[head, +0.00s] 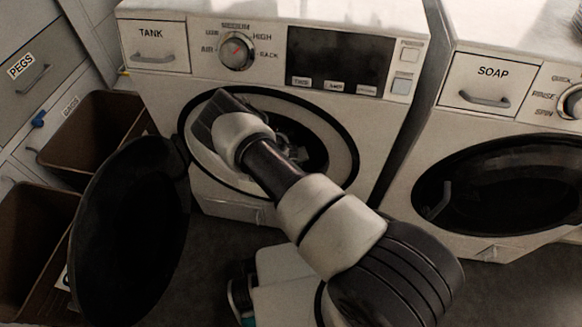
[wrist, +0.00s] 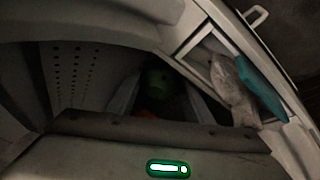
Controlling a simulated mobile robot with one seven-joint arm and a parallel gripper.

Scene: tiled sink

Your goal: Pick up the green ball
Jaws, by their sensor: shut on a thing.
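In the head view my arm reaches through the open round door of the left machine (head: 345,165). The ball cannot be made out there, and my gripper is mostly hidden by my own arm and the drum opening.
The round black door (head: 130,225) hangs open at the left. Brown bins (head: 90,125) stand behind it. The right machine (head: 425,150) has its door shut. In the wrist view a teal thing (wrist: 260,88) and a greyish thing (wrist: 230,85) lie near the opening's edge.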

